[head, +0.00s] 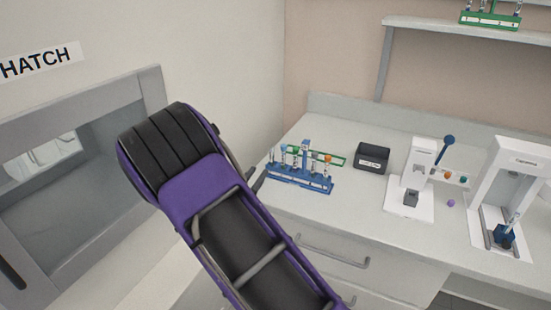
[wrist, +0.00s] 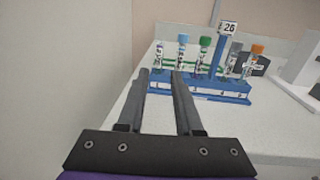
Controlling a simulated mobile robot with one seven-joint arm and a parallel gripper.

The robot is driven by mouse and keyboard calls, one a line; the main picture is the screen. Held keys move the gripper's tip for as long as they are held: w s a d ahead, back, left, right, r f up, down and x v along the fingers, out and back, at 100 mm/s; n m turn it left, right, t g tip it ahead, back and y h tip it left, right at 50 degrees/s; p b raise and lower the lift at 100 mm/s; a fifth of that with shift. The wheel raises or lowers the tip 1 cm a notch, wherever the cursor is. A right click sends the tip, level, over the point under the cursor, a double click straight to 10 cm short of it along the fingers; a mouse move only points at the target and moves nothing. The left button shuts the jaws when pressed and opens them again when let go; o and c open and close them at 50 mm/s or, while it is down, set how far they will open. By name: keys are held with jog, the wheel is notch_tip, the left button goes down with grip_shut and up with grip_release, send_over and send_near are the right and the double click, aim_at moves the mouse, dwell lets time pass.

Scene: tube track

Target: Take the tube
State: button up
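A blue rack (head: 300,181) with several capped tubes stands on the counter. In the wrist view the rack (wrist: 222,92) carries a blue post with a "26" sign (wrist: 228,28). Its tubes include a blue-capped tube (wrist: 182,52), a green-capped tube (wrist: 204,54) and an orange-capped tube (wrist: 254,60). In the head view my arm mostly hides the gripper.
A green rack (head: 334,160) lies behind the blue one. A dark box (head: 372,157), a white device (head: 412,180) and a larger white machine (head: 515,175) stand to the right. A shelf (head: 470,30) hangs above. The hatch (head: 90,150) and wall are at left. The counter's front is clear.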

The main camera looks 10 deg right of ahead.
aim_at(272, 160)
jog(key=x, duration=1.5)
jog(key=shift+w+d+r+p, duration=0.1)
jog(key=shift+p, duration=0.2)
grip_shut()
